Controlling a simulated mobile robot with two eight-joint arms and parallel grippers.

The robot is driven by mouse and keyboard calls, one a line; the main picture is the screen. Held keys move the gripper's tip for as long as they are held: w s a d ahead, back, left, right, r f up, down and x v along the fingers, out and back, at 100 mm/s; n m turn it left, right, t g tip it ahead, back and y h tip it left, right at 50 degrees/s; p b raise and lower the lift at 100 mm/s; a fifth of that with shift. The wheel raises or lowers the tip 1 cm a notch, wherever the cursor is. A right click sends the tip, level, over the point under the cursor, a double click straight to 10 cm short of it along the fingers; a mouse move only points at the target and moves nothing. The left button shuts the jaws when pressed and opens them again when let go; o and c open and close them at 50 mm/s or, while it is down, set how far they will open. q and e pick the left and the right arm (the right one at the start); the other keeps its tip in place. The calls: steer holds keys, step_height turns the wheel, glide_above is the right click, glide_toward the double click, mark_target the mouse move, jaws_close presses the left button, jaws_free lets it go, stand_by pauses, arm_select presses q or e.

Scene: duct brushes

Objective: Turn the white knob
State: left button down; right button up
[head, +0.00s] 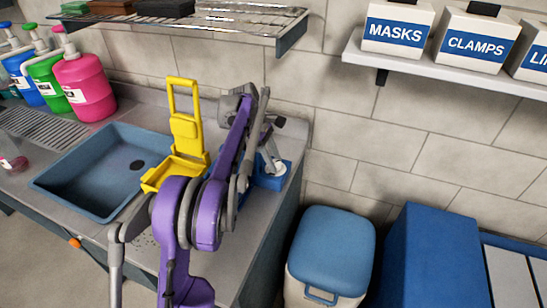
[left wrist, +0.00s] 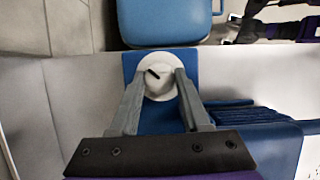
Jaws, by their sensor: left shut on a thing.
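The white knob (left wrist: 158,80) is round with a dark mark on its face. It sits on a blue base (left wrist: 158,122) in the left wrist view. In the head view the knob (head: 279,169) and its blue base (head: 272,183) show at the right end of the counter, partly hidden by my arm. My left gripper (left wrist: 159,88) has one finger on each side of the knob and is shut on it. In the head view the left gripper (head: 270,155) reaches down to the knob behind my purple arm. My right gripper is not in view.
A yellow holder (head: 184,125) stands left of my arm, beside the blue sink (head: 80,170). Pink (head: 84,88), green and blue bottles stand at the back left. A blue-lidded bin (head: 333,250) stands on the floor right of the counter. A wire shelf (head: 200,22) hangs above.

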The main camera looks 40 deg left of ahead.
arm_select(q)
steer(key=shift+m, duration=0.4)
steer(key=shift+c, duration=1.8)
jaws_free()
steer(key=p+v, duration=0.1)
steer(key=v, duration=0.9)
steer(key=shift+r, duration=0.4)
steer(key=shift+f, duration=0.1)
